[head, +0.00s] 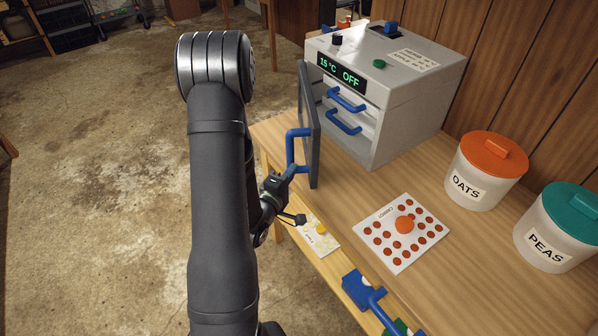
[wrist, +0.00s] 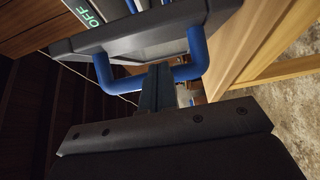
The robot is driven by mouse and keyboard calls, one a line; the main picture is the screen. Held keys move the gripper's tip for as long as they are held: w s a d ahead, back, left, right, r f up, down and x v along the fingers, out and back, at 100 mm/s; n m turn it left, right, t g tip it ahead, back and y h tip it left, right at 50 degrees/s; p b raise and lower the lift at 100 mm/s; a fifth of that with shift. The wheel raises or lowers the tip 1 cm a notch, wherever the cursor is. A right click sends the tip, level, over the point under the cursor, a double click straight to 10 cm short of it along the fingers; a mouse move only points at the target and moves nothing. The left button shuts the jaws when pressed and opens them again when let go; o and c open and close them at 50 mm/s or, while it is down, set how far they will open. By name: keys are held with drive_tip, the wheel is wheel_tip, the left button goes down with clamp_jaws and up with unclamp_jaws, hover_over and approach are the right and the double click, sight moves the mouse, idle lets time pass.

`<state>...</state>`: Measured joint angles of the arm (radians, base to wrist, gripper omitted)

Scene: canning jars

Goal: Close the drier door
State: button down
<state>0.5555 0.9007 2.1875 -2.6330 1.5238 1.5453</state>
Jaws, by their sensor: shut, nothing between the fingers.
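The drier (head: 405,95) is a grey box on the bench, its display reading 15 °C and OFF. Its dark grey door (head: 309,125) stands open, swung out toward the front left. The door carries a blue U-shaped handle (head: 290,148), which also shows in the wrist view (wrist: 106,75). My gripper (head: 284,178) is at the lower end of this handle, on its outer side. In the wrist view my shut fingers (wrist: 156,88) cross in front of the handle's bar and hide its middle. Nothing is between them. I cannot tell whether they touch the handle.
Two blue-handled drawers (head: 345,112) show in the drier's open front. A white tray with orange discs (head: 400,235) lies on the bench before it. The OATS jar (head: 487,170) and PEAS jar (head: 560,228) stand at right. A lower shelf (head: 325,262) holds small items.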

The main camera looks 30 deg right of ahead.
drive_tip(key=s+a, duration=0.2)
drive_tip(key=s, duration=0.7)
drive_tip(key=w+d+r+m+g+h, duration=0.1)
drive_tip(key=w+g, duration=0.1)
drive_tip(key=g, duration=0.1)
drive_tip(key=w+r+m+g+h, duration=0.1)
drive_tip(key=w+m+g+h, duration=0.1)
drive_tip(key=w+g, duration=0.1)
drive_tip(key=w+d+r+m+g+h, duration=0.1)
drive_tip(key=w+m+g+h, duration=0.1)
drive_tip(key=w+g, duration=0.1)
drive_tip(key=shift+w+d+r, duration=0.2)
drive_tip(key=shift+d+r, duration=0.15)
drive_tip(key=m+g+y, duration=0.5)
drive_tip(key=m+g, duration=0.1)
drive_tip(key=g, duration=0.2)
approach(311, 159)
drive_tip(key=x, duration=0.7)
drive_tip(key=shift+w+f, duration=0.1)
